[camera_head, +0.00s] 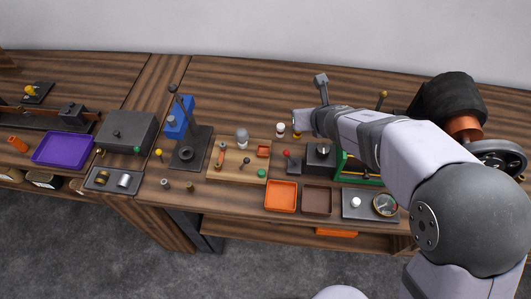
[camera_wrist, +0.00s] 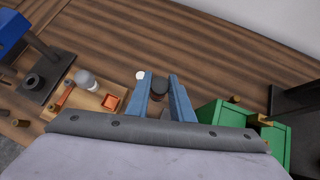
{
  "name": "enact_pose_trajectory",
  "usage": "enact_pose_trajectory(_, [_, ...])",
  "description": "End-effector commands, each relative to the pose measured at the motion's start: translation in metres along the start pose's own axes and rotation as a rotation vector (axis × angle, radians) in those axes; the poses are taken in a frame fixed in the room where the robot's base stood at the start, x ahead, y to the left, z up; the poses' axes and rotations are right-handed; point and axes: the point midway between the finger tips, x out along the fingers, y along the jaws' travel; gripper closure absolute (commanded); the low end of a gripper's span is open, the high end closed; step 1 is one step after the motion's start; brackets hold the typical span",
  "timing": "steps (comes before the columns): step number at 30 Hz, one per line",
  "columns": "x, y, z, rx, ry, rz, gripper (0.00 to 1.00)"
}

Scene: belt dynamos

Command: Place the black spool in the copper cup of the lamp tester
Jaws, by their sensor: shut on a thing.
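My gripper (camera_wrist: 160,82) shows two blue fingers in the wrist view. They are shut on the black spool (camera_wrist: 160,89), a dark round-topped piece with a brownish lower part. In the head view my arm's end hides most of the gripper. The lamp tester is a light wooden board (camera_head: 222,171) with a grey bulb (camera_head: 241,134) and a small square copper-orange cup (camera_head: 263,151). The cup also shows in the wrist view (camera_wrist: 110,102), left of my gripper and apart from it. I cannot tell how high the spool is above the table.
A white-topped spool (camera_wrist: 141,75) stands just left of the fingers. A green box (camera_wrist: 228,122) is close on the right. A dark stand (camera_head: 190,148) with a blue block is left of the board. Orange (camera_head: 281,196) and brown (camera_head: 317,200) trays lie in front.

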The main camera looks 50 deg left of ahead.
Motion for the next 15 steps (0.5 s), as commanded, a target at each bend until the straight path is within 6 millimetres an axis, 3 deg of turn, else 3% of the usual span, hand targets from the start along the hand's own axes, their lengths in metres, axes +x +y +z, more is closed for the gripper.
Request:
enact_pose_trajectory(3, [0.013,0.045,0.001,-0.169,0.005,0.162,1.0])
enact_pose_trajectory(6, [0.017,0.074,-0.002,-0.287,0.012,0.271,1.0])
enact_pose_trajectory(10, [0.017,0.1,-0.008,-0.397,0.02,0.372,1.0])
enact_pose_trajectory(15, [0.015,0.115,-0.013,-0.467,0.026,0.437,1.0])
